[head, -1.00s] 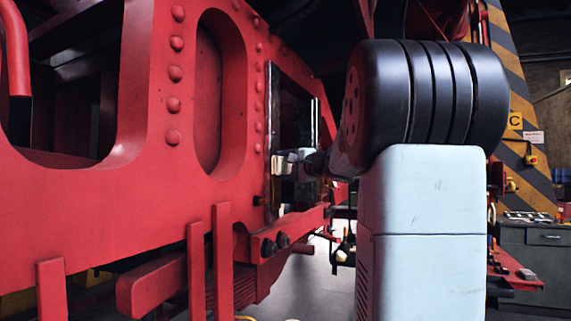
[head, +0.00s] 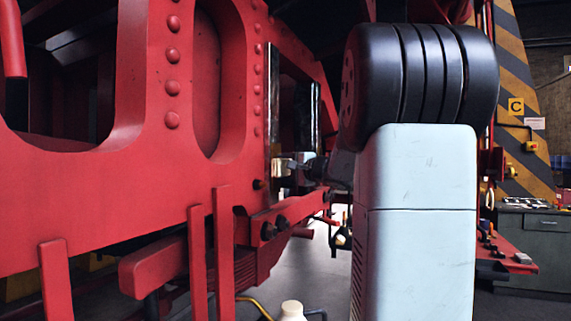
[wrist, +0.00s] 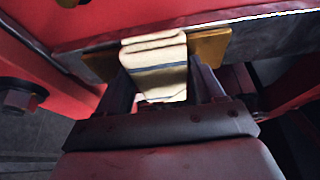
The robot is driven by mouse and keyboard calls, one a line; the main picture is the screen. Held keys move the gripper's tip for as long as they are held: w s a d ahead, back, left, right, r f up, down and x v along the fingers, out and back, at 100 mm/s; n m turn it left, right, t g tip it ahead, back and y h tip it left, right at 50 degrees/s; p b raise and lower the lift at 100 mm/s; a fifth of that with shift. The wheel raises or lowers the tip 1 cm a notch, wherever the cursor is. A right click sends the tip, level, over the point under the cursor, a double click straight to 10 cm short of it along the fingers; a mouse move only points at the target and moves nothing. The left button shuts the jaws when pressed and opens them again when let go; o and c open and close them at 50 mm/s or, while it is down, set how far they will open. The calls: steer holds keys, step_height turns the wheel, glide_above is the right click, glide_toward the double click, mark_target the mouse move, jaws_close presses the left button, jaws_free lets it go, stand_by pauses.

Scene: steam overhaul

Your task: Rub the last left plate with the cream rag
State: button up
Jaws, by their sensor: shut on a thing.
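My gripper (wrist: 158,88) is shut on the cream rag (wrist: 155,55), a folded pad with a dark blue stripe. In the wrist view the rag lies against a steel plate (wrist: 277,37) that crosses the picture. A yellow-brown patch (wrist: 208,46) shows on both sides of the rag; its middle is hidden. In the head view my gripper (head: 300,163) is at the lower part of the frame's opening, beside the upright left steel plate (head: 273,105). Another upright plate (head: 315,115) stands to its right. Whether the rag presses firmly cannot be told.
The red riveted frame (head: 80,210) fills the left side. A red beam (head: 155,272) and upright red bars (head: 224,250) stand out below the opening. A pale bottle top (head: 292,311) shows at the bottom edge. A grey cabinet (head: 538,245) stands at the right.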

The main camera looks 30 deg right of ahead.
mark_target(277, 193)
steer(key=shift+f, duration=2.25)
steer(key=shift+a+f, duration=0.15)
steer(key=shift+f, duration=1.75)
steer(key=s+d, duration=0.4)
steer(key=shift+s, duration=0.3)
steer(key=shift+s+d, duration=0.85)
steer(key=shift+s, duration=0.3)
